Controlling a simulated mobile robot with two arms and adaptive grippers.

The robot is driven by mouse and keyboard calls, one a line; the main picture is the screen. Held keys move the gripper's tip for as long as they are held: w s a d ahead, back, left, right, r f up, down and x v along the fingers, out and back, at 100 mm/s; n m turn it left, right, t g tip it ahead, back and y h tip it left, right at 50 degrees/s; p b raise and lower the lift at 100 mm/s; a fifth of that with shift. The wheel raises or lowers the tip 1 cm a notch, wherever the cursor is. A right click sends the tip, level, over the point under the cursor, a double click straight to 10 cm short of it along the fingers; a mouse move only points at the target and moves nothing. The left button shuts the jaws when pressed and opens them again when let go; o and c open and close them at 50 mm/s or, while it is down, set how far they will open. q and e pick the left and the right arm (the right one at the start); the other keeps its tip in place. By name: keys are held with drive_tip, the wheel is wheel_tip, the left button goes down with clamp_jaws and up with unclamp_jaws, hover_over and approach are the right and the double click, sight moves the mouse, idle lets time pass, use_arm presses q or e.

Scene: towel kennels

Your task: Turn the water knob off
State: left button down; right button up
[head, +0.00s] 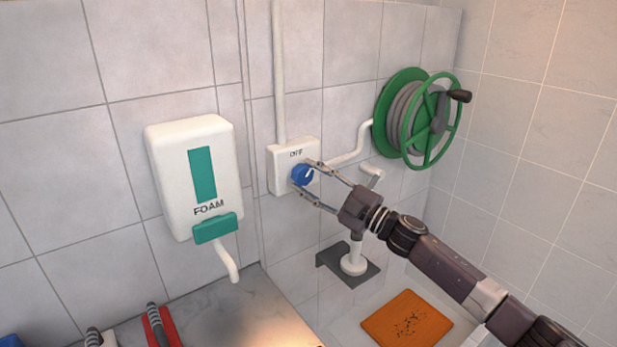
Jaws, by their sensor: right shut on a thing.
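The water knob (301,175) is a round blue knob with a pale pointer mark, on a white wall box (281,158) with "OFF" lettered above it. The pointer mark leans up and to the right. My right gripper (306,179) comes in from the lower right and is shut on the knob, one finger above it and one below. The fingers hide part of the knob's edge and of the box. My left gripper is not in view.
A white FOAM dispenser (194,170) hangs left of the box. A green hose reel (402,115) is on the wall at right. Below are a white faucet (353,258), an orange mat (406,322), and brushes (158,327) on the counter (215,310).

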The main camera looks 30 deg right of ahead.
drive_tip(key=n+p, duration=0.1)
drive_tip(key=n, duration=0.1)
drive_tip(key=n+g+p, duration=0.1)
drive_tip(key=n, duration=0.1)
drive_tip(key=n+g, duration=0.1)
drive_tip(key=shift+d+r+n+p, duration=0.1)
drive_tip(key=shift+r+n+p, duration=0.2)
drive_tip(key=shift+n+p, duration=0.1)
drive_tip(key=shift+f+n+g+p, duration=0.1)
drive_tip(key=shift+n+g+p, duration=0.45)
drive_tip(key=shift+n, duration=0.35)
drive_tip(key=o, duration=1.2)
drive_tip(key=shift+c, duration=0.2)
drive_tip(key=v, duration=1.2)
